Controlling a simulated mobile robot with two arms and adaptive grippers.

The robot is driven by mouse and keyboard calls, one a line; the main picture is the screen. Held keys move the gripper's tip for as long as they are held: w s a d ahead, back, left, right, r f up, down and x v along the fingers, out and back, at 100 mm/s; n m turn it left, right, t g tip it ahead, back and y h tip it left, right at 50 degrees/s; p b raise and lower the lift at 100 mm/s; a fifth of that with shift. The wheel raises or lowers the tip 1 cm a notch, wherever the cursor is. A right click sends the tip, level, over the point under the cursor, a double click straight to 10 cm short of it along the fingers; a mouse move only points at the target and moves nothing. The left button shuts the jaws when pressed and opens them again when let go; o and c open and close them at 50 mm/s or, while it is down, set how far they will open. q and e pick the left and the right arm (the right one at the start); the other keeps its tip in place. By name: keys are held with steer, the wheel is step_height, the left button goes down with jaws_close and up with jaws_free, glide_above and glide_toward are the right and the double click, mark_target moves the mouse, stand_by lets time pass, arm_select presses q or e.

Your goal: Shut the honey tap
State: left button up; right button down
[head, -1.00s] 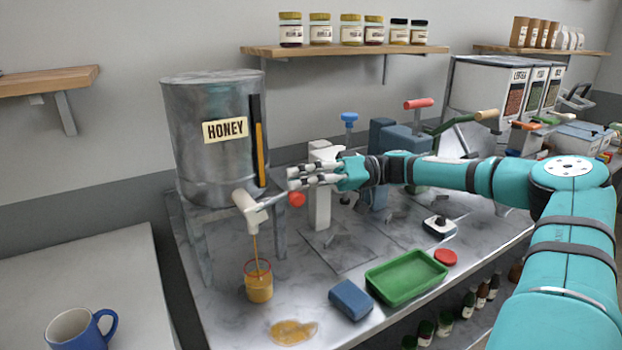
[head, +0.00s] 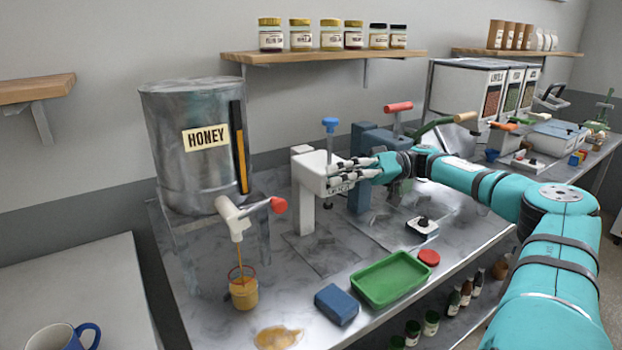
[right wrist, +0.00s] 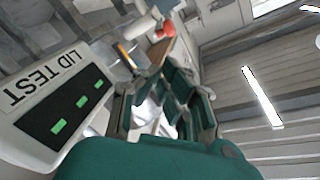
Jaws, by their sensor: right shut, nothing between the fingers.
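The grey metal honey drum (head: 192,170) stands at the left end of the counter. Its white tap (head: 232,217) has a lever with a red knob (head: 278,205) pointing right. A thin amber stream (head: 239,260) runs from the spout into a glass jar (head: 243,294) holding honey. The tap and its red knob (right wrist: 164,30) also show at the top of the right wrist view. My right gripper (head: 336,178) is shut and empty, right of the knob and apart from it, in front of the white lid-test stand. My left gripper is not in view.
The white lid-test stand (head: 305,205) is close to my right gripper; its labelled panel (right wrist: 40,88) fills the left of the right wrist view. A blue block (head: 337,304), a green tray (head: 370,291) and a honey puddle (head: 277,338) lie in front.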

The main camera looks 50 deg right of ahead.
steer(key=w+a+r+h+p, duration=0.1)
steer(key=w+a+r+p, duration=0.1)
steer(key=w+r, duration=0.15)
steer(key=w+a+f+p, duration=0.2)
steer(key=a+f, duration=0.1)
steer(key=a, duration=0.6)
steer(key=shift+f, duration=0.15)
stand_by(0.5)
